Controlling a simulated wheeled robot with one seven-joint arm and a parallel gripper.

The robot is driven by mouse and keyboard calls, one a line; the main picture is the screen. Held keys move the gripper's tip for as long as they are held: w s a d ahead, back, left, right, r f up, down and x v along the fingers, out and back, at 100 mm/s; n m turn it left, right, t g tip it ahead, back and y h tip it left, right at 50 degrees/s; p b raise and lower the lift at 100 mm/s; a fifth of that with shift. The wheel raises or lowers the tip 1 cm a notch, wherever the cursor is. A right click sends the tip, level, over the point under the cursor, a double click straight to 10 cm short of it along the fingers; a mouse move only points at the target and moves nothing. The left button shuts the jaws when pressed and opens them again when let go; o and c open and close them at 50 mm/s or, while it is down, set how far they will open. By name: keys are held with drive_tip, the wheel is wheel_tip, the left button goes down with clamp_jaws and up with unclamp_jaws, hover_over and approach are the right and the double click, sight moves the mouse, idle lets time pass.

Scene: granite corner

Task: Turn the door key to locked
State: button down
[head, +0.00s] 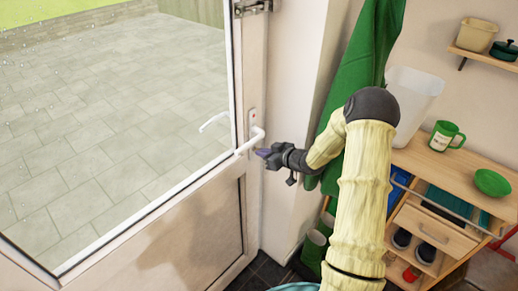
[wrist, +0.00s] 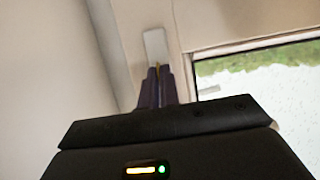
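The white door (head: 252,205) has a pale lever handle (head: 250,143) on a narrow plate, which also shows in the wrist view (wrist: 155,46). My gripper (head: 264,153) is at the door's edge, just below the handle. In the wrist view its dark purple fingers (wrist: 158,86) are close together, pointing at the plate. A small yellow-brass sliver, the door key (wrist: 157,68), shows between the fingertips. The fingers are shut on it. The keyhole and most of the key are hidden by the fingers, so I cannot tell how far the key is turned.
A green cloth (head: 352,75) hangs on the wall right of the door, close to my arm. A wooden bench (head: 440,180) at the right holds a green mug (head: 446,136) and a green bowl (head: 491,183). A shelf (head: 485,52) is above it.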

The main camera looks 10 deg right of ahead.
drive_tip(key=shift+s+a+f, duration=0.2)
drive_tip(key=shift+f, duration=0.05)
drive_tip(key=c, duration=1.6)
unclamp_jaws()
drive_tip(key=shift+r, duration=0.1)
drive_tip(key=shift+c, duration=0.2)
drive_tip(key=shift+d, duration=0.15)
drive_tip(key=shift+d+r, duration=0.1)
drive_tip(key=b+v, duration=0.1)
drive_tip(key=v, duration=1.6)
drive_tip(key=shift+s+r, duration=0.15)
drive_tip(key=shift+s, duration=0.05)
